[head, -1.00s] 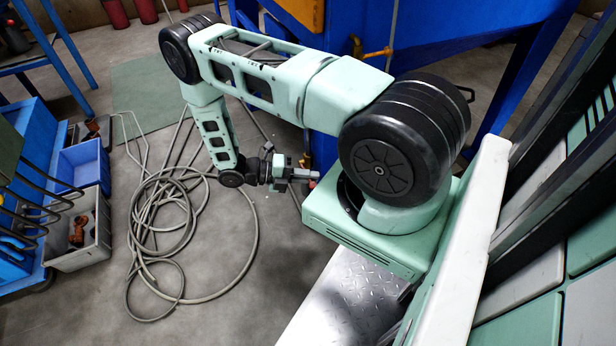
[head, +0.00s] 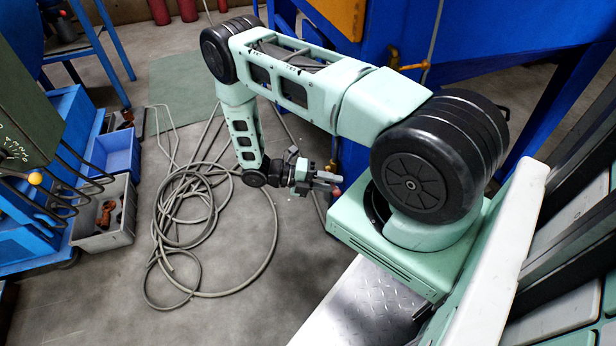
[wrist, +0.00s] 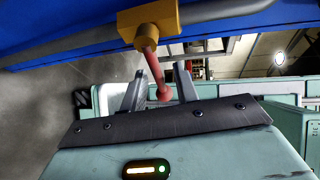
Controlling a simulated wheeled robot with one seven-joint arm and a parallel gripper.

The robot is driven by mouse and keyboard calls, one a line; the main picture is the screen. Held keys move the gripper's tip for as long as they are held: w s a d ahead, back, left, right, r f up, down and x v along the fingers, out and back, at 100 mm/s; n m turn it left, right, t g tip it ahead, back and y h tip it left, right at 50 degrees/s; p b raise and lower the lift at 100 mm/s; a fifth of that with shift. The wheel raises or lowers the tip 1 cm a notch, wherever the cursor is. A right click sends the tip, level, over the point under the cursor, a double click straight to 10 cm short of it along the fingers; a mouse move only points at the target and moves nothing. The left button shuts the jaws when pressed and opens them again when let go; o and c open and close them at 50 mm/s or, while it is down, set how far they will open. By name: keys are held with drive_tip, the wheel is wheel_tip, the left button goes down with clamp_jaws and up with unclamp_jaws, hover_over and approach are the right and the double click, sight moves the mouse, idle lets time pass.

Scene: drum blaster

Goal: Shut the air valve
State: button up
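The air valve shows in the wrist view as a yellow, brass-like body (wrist: 150,22) on a pipe along a blue panel, with a red lever (wrist: 155,78) ending in a round knob. The lever hangs toward the camera. My gripper (wrist: 165,60) is open, and the knob appears between its two grey fingers, with gaps to both; I cannot tell whether anything touches. In the head view my gripper (head: 325,182) is low beside the blue machine, with a small red tip by its fingers.
The blue machine (head: 460,35) stands behind my arm, with a brass fitting (head: 397,63) on its side. A coiled grey hose (head: 190,205) lies on the floor. A grey bin (head: 108,228) and a blue bin (head: 112,152) stand left.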

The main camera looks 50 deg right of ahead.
drive_tip(key=p+v, duration=0.1)
drive_tip(key=v, duration=1.6)
drive_tip(key=shift+s, duration=0.1)
drive_tip(key=s+a+r+m+t+y, duration=0.3)
drive_tip(key=a+r+m+t+y, duration=0.4)
drive_tip(key=a+r, duration=1.1)
drive_tip(key=s+a+r+m+t+y, duration=0.1)
drive_tip(key=s+a+r+m+t, duration=0.2)
drive_tip(key=s+r+m, duration=0.45)
drive_tip(key=s+a+r+m+t+y, duration=0.25)
drive_tip(key=s+r, duration=0.25)
drive_tip(key=s, duration=0.5)
wheel_tip(320, 180, up, 30)
drive_tip(key=p, duration=3.1)
drive_tip(key=shift+a+r+m+h, duration=0.25)
drive_tip(key=shift+a+m+h, duration=0.05)
drive_tip(key=shift+m+h, duration=0.1)
